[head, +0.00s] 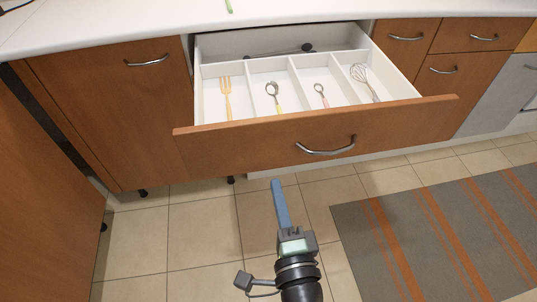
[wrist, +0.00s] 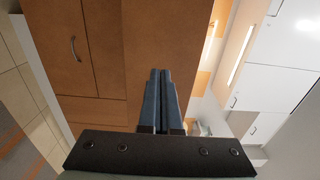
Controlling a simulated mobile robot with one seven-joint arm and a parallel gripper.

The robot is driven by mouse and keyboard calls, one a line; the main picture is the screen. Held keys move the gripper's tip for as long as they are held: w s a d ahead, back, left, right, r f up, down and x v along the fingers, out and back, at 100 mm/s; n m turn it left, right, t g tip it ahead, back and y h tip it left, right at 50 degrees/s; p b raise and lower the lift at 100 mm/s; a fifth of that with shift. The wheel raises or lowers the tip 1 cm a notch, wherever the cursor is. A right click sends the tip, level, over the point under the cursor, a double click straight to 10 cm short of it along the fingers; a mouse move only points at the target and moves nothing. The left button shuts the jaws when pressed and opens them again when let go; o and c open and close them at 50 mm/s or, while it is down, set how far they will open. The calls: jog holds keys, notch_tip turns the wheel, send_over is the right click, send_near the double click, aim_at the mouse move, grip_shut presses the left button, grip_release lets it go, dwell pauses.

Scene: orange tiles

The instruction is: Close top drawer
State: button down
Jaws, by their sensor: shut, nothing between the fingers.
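The top drawer (head: 320,138) is pulled well out of the counter, with a brown wooden front and a curved metal handle (head: 326,147). A dark utensil lies in the back section. My gripper (head: 277,186) is below and in front of the drawer front in the head view, apart from the handle as far as I can tell. In the wrist view my gripper (wrist: 160,75) has its two blue fingers together and empty, with brown wood beyond them.
A white countertop (head: 120,22) runs above the drawer. Closed brown cabinets stand on both sides, including one with a handle at left (head: 105,115). A grey rug with orange stripes (head: 440,235) lies at right. Tiled floor (head: 205,220) is clear in front.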

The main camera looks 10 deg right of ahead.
aim_at(266, 150)
jog(key=w, duration=0.4)
jog(key=w+p, duration=0.1)
jog(key=w, duration=0.2)
jog(key=shift+w+a, duration=0.2)
jog(key=shift+w, duration=0.15)
jog(key=shift+w, duration=0.15)
